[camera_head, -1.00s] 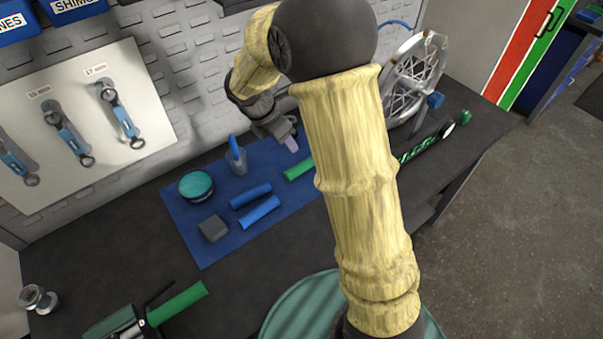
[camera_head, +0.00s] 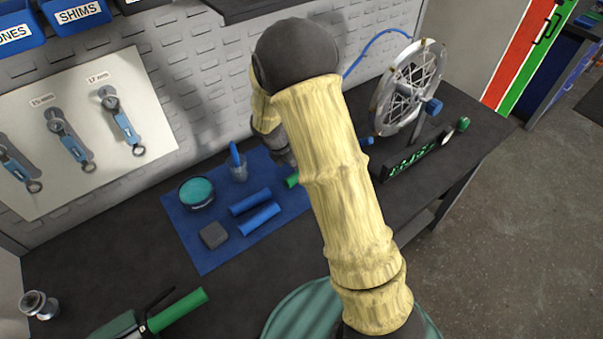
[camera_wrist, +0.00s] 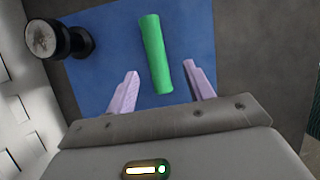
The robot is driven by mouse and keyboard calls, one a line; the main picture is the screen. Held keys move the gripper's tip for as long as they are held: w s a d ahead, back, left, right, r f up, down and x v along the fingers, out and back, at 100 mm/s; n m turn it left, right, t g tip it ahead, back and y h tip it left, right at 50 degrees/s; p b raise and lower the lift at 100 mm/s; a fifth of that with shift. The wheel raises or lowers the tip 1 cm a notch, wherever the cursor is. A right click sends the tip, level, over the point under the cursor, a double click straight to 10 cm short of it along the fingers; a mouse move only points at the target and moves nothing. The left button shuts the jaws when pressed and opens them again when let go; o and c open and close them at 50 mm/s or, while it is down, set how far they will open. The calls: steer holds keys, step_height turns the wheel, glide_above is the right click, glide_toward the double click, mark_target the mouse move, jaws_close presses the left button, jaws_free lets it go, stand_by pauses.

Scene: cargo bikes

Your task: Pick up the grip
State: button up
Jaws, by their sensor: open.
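A green grip (camera_wrist: 155,54) lies on the blue mat (camera_wrist: 108,22) in the wrist view. It runs lengthwise between the fingers of my gripper (camera_wrist: 162,72), which is open, with one pale finger on either side and a gap to each. I cannot tell the height of the fingers over the mat. In the head view only a short end of the green grip (camera_head: 292,180) shows beside my arm, and my fingers are hidden. Two blue grips (camera_head: 250,201) (camera_head: 259,218) lie side by side on the mat.
A teal-topped tin (camera_head: 196,192), a dark block (camera_head: 213,235) and a cup with a blue tool (camera_head: 238,168) share the mat. A wheel on a stand (camera_head: 408,90) is at right. A dark round thing with a metal face (camera_wrist: 58,39) is left of my fingers.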

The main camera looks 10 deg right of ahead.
steer(key=shift+x, duration=0.75)
steer(key=shift+f, duration=0.1)
steer(key=shift+w+a+p+x, duration=0.15)
steer(key=shift+p+x, duration=0.15)
steer(key=shift+x, duration=0.95)
steer(key=shift+w+a+p+x, duration=0.15)
steer(key=shift+p+x, duration=0.1)
steer(key=shift+x, duration=1)
steer(key=shift+f, duration=0.1)
steer(key=shift+s, duration=0.1)
jaws_close()
step_height(320, 180, up, 28)
steer(key=shift+b, duration=0.35)
